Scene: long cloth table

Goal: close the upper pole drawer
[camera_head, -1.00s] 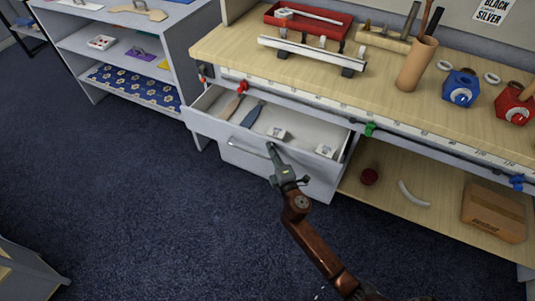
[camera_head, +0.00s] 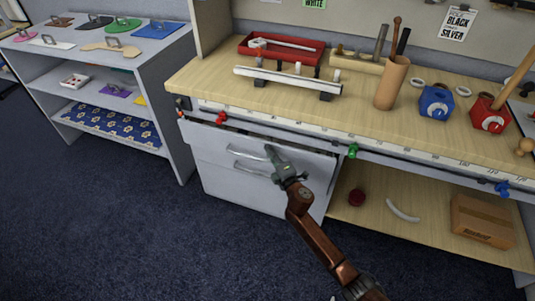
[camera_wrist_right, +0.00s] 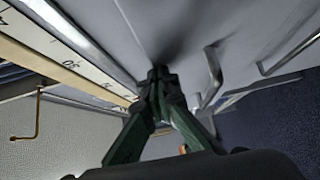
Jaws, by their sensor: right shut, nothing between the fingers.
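The upper drawer (camera_head: 223,142) is under the left end of the workbench. My left gripper is not in view.
A lower drawer (camera_head: 245,190) sits below. The wooden worktop (camera_head: 220,85) above carries a red tray (camera_head: 281,50), a wooden cup (camera_head: 391,84) and blue and red blocks. An open shelf (camera_head: 370,205) is at right, a grey shelf unit (camera_head: 165,60) at left. The carpet in front is clear.

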